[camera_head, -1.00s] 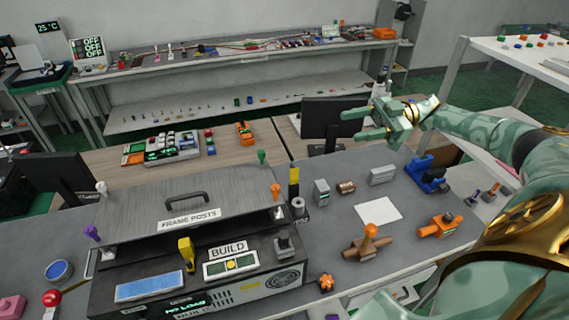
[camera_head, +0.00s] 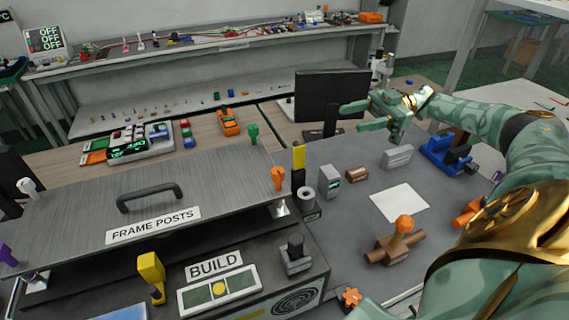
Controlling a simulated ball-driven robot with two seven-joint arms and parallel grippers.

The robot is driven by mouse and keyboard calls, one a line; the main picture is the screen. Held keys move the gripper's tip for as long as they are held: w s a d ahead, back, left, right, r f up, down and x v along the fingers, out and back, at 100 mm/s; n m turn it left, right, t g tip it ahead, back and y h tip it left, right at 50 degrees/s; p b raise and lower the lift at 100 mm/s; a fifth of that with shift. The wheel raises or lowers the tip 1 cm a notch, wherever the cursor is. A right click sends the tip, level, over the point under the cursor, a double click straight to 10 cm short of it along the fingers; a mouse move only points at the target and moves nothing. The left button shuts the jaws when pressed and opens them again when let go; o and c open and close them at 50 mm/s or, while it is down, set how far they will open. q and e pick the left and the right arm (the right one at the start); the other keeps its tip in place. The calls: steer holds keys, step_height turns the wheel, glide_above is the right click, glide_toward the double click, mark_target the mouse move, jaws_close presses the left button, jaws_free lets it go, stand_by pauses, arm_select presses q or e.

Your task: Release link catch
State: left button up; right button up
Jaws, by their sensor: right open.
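A dark machine has a grey lid (camera_head: 90,222) labelled FRAME POSTS, with a black handle (camera_head: 150,197). A green knob (camera_head: 253,134), an orange knob (camera_head: 278,178) and a white knob (camera_head: 27,186) stand along the lid's edges. A yellow lever (camera_head: 152,273) and a grey lever block (camera_head: 295,254) flank the BUILD panel (camera_head: 219,290). No part is labelled link catch, so I cannot tell which one it is. My right gripper (camera_head: 357,116) is open and empty, raised in front of the monitor, apart from the machine and its levers. My left gripper is not in view.
Right of the machine, the grey table holds a brown fixture with an orange knob (camera_head: 402,226), a white sheet (camera_head: 400,202), a grey block (camera_head: 397,157) and a blue fixture (camera_head: 446,154). A black monitor (camera_head: 331,100) stands behind. A yellow-black post (camera_head: 298,163) rises beside the lid.

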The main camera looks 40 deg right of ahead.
steer(key=b, duration=0.2)
glide_toward(295, 145)
steer(key=p+x, duration=0.5)
steer(key=x, duration=0.5)
steer(key=shift+s, duration=0.1)
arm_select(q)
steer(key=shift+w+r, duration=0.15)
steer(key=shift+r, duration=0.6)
arm_select(e)
steer(key=shift+w+a+f, duration=0.15)
steer(key=shift+w+a, duration=0.05)
steer(key=shift+a, duration=0.45)
